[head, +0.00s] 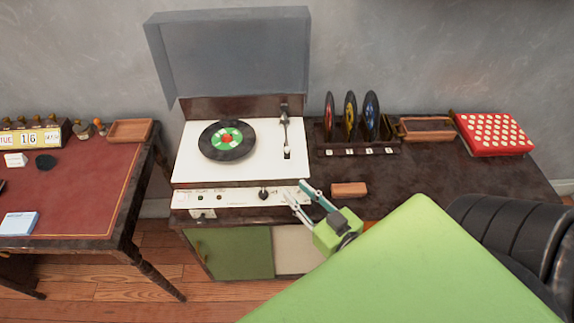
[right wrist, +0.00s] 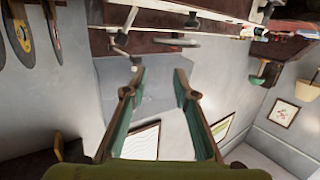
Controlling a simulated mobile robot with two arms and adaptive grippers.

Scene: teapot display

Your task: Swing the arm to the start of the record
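The record player (head: 187,165) stands on the dark cabinet with its lid raised. A black record (head: 213,148) with a green, white and red label lies on its platter. The thin tonearm (head: 285,128) runs front to back at the right, clear of the record. My right gripper (head: 294,187) is open and empty at the player's front edge, in front of the tonearm and apart from it. In the right wrist view, turned upside down, its open fingers (right wrist: 159,72) have nothing between them. My left gripper is not in view.
A rack of upright records (head: 352,150) stands right of the player. A brown block (head: 349,189) lies near the right gripper. A red box (head: 494,133) and a wooden tray (head: 427,129) sit further right. A red-topped desk (head: 80,190) is at the left.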

